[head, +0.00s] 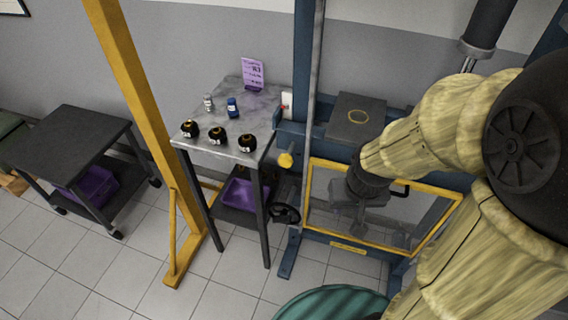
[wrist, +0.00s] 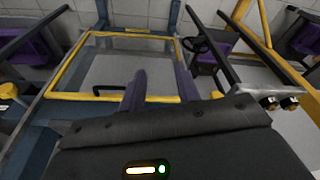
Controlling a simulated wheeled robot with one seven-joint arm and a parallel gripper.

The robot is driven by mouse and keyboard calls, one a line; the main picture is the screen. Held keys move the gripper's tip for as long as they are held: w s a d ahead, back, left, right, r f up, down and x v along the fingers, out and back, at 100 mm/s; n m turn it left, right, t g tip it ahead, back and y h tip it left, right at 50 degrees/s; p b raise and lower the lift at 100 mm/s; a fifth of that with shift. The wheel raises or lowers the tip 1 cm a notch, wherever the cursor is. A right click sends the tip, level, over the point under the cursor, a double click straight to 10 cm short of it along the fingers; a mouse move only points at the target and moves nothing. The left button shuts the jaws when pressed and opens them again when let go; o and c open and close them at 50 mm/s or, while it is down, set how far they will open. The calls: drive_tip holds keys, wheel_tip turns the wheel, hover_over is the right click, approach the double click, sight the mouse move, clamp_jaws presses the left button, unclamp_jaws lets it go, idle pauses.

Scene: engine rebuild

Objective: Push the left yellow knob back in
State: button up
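A yellow knob (head: 285,160) sticks out at the left side of the blue press frame (head: 298,110), just right of the grey table, in the head view.
The grey table (head: 225,110) holds several black knobs with yellow rings, two small bottles and a purple card (head: 252,72). A black handwheel (head: 286,214) sits below the yellow knob. A yellow post (head: 140,90) stands left. The guard has a black handle (wrist: 120,88).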

drive_tip(key=shift+o, duration=0.5)
drive_tip(key=o, duration=0.3)
drive_tip(key=shift+w+a, duration=0.1)
drive_tip(key=shift+o, duration=0.9)
drive_tip(key=w+a+f+m+t, duration=0.2)
drive_tip(key=w+a+f, duration=0.4)
drive_tip(key=w+a, duration=0.2)
drive_tip(key=shift+w+a+m+t+y+b, duration=0.15)
drive_tip(key=shift+a+m+t+y+b, duration=0.2)
drive_tip(key=shift+a, duration=0.35)
drive_tip(key=w+a+f+m+t+h+b, duration=0.1)
drive_tip(key=w+a+f+m+t+h, duration=0.25)
drive_tip(key=a+f+t, duration=0.3)
drive_tip(key=s+a+t+h, duration=0.1)
drive_tip(key=s+t, duration=0.1)
drive_tip(key=s+a+r+t+h, duration=0.1)
drive_tip(key=s+a+t+h, duration=0.1)
drive_tip(key=t, duration=0.1)
drive_tip(key=shift+s+a, duration=0.15)
drive_tip(key=shift+s, duration=0.1)
